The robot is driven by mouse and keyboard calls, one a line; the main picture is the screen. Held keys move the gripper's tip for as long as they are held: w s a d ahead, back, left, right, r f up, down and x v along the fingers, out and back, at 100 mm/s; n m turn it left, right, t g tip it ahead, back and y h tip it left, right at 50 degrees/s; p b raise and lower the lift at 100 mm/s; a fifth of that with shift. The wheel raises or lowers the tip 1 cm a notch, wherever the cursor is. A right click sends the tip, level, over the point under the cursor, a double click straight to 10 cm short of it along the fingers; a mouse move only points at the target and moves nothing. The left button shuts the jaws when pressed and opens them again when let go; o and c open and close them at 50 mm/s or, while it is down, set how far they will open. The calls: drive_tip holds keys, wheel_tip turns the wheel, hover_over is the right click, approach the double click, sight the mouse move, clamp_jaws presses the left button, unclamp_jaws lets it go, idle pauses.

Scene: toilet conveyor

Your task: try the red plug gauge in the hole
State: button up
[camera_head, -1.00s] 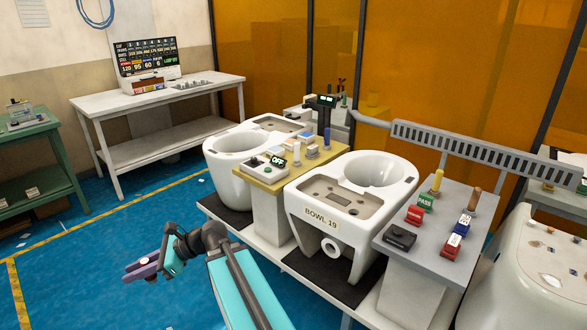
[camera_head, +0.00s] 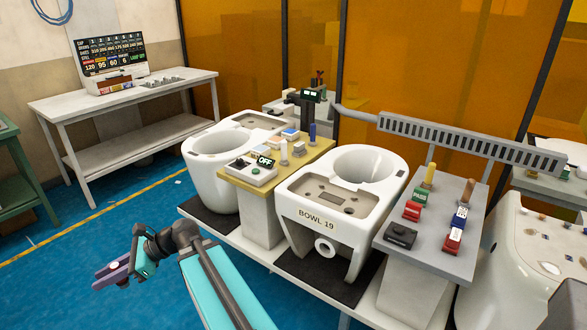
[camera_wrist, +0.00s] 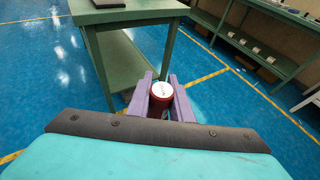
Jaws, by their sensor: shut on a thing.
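My gripper (camera_wrist: 161,104) is shut on the red plug gauge (camera_wrist: 161,97), a red cylinder with a white top held between the purple fingers. In the head view my gripper (camera_head: 110,273) is at lower left, above the blue floor and well apart from the toilet bowls. The gauge is too small there to make out clearly. The white bowl marked BOWL 19 (camera_head: 289,222) stands in the middle, with a round opening on a short spout (camera_head: 324,247) at its front and small openings in its deck (camera_head: 335,197). I cannot tell which is the task's hole.
A grey stand (camera_head: 402,261) with red, green and blue blocks is right of the bowl. A beige stand (camera_head: 235,174) with an OFF display is left of it, beside another white bowl (camera_head: 208,167). A green table (camera_wrist: 125,14) is ahead in the wrist view. Blue floor is open at left.

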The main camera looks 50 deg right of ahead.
drive_tip(key=shift+d, duration=0.15)
drive_tip(key=w+d+r+m+t+h+p, duration=0.1)
drive_tip(key=d+m+t+h, duration=0.2)
drive_tip(key=d, duration=1.5)
drive_tip(key=w+d+r+m+t+h+p, duration=0.15)
drive_tip(key=d+m+h, duration=0.25)
drive_tip(key=d, duration=1.4)
drive_tip(key=s+d+m+h, duration=0.2)
drive_tip(key=s+d, duration=0.3)
drive_tip(key=d, duration=0.6)
drive_tip(key=s+d+r+m+h+p, duration=0.1)
drive_tip(key=s+d, duration=0.5)
drive_tip(key=d, duration=0.6)
drive_tip(key=s+d+m+h, duration=0.4)
drive_tip(key=s+d, duration=0.1)
drive_tip(key=d, duration=0.6)
drive_tip(key=shift+s+d+r+t+h, duration=0.25)
drive_tip(key=shift+d+r+t+h, duration=0.1)
drive_tip(key=shift+t+h, duration=0.1)
drive_tip(key=shift+f+b, duration=1.25)
drive_tip(key=shift+f, duration=1.4)
drive_tip(key=shift+f, duration=0.45)
